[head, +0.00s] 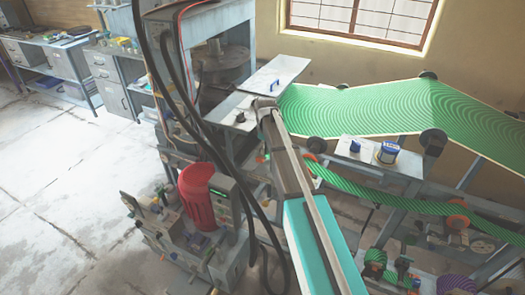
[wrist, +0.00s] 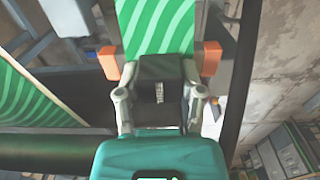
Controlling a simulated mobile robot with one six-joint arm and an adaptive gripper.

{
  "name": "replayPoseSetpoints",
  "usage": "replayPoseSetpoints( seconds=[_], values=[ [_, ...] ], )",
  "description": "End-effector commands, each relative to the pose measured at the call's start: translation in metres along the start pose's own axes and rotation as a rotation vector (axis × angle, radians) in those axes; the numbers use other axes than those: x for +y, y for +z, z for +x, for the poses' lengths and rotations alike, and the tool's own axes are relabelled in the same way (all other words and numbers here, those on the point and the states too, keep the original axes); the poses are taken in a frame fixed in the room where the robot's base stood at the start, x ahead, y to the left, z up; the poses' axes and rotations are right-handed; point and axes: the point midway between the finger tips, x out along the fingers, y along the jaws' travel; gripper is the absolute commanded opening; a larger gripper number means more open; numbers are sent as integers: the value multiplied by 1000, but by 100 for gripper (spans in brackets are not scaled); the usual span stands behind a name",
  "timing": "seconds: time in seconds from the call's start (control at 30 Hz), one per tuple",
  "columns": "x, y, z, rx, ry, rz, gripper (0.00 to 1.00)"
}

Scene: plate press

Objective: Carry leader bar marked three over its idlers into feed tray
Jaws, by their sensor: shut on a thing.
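In the wrist view my gripper (wrist: 160,78) is shut on a dark leader bar (wrist: 160,92) with orange blocks at both sides. A small pale mark shows on the bar, too small to read. A green striped web (wrist: 158,25) runs away from the bar. In the head view my arm hides the gripper and most of the bar; an orange end (head: 311,157) shows beside the arm. The narrow green web (head: 380,195) runs from there to the lower right. Flat grey plates (head: 228,112) stand by the press; I cannot tell which is the feed tray.
A wide green web (head: 390,105) slopes over dark rollers (head: 433,141) at the right. A roller with an orange end (head: 458,222) lies along the narrow web. A red motor (head: 197,195) and hanging black cables stand left of my arm. The floor at far left is clear.

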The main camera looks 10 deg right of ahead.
Motion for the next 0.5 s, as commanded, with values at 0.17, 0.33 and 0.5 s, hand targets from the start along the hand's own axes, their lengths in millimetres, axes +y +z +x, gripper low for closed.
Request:
replayPoseSetpoints(
  seconds=[0.17,0.33,0.5],
  values=[
    [7,0,12,0,0,0,0],
    [7,0,24,0,0,0,0],
    [7,1,36,0,0,0,0]
  ],
)
